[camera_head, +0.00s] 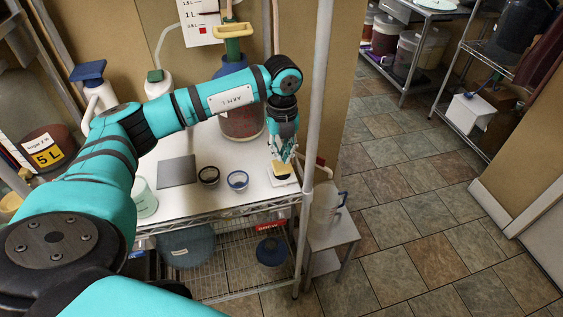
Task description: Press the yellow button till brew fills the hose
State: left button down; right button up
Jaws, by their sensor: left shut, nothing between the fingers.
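The yellow button (283,170) is a yellow pad with a dark part, on a small white base near the right front corner of the white table. My left gripper (284,158) points down just above the button, shut and empty. I cannot tell whether its fingertips touch the button. The gripper hides part of the button's far side. A clear pitcher (325,207) stands to the right on a low stand. I cannot make out a hose with brew in it. My right gripper is not in view.
A white post (319,80) rises close to the right of my gripper. The tiled floor (410,200) at right is clear.

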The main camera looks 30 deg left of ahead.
aim_at(282, 165)
pick_arm(q)
jog(key=shift+r+p, duration=1.5)
jog(key=shift+r, duration=0.95)
